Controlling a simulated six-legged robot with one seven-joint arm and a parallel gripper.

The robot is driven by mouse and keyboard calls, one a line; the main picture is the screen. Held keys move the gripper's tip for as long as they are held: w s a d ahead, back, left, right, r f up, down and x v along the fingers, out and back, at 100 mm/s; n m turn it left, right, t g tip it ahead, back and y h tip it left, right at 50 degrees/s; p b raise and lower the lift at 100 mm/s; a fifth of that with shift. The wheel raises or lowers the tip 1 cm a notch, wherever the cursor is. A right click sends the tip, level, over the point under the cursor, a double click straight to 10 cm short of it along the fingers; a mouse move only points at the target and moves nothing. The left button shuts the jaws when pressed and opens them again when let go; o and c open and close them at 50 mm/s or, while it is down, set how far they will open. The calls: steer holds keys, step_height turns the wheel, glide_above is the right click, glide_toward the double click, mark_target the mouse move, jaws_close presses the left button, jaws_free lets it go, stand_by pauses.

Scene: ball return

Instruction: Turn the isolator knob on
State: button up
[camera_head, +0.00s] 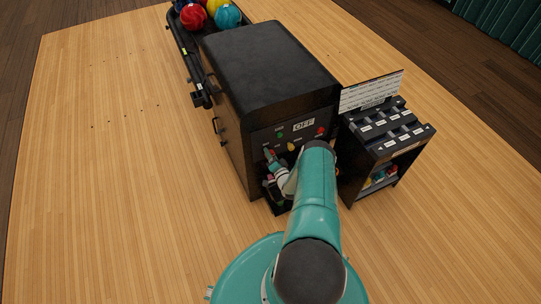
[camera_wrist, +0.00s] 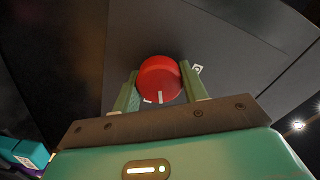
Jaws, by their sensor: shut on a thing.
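The isolator knob (camera_wrist: 160,78) is a round red knob with a white mark on its lower edge, on a dark panel in the wrist view. My gripper (camera_wrist: 161,92) has one finger on each side of the knob and is shut on it. In the head view my gripper (camera_head: 270,156) is at the left part of the control panel (camera_head: 285,140) on the black ball return cabinet (camera_head: 270,70). A sign on that panel reads OFF (camera_head: 303,125). In the head view the knob is mostly hidden by my gripper.
A black rack (camera_head: 190,60) with several coloured balls extends behind the cabinet. A dark stand (camera_head: 385,140) with labelled slots stands close on the right. My arm covers the panel's lower right. The wooden floor (camera_head: 110,180) at left is clear.

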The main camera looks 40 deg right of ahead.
steer(key=m, duration=0.4)
steer(key=shift+a+f+m, duration=0.1)
steer(key=shift+m, duration=0.2)
stand_by(0.5)
steer(key=o, duration=1)
steer(key=v, duration=1.3)
steer(key=shift+s, duration=0.4)
steer(key=shift+a, duration=0.1)
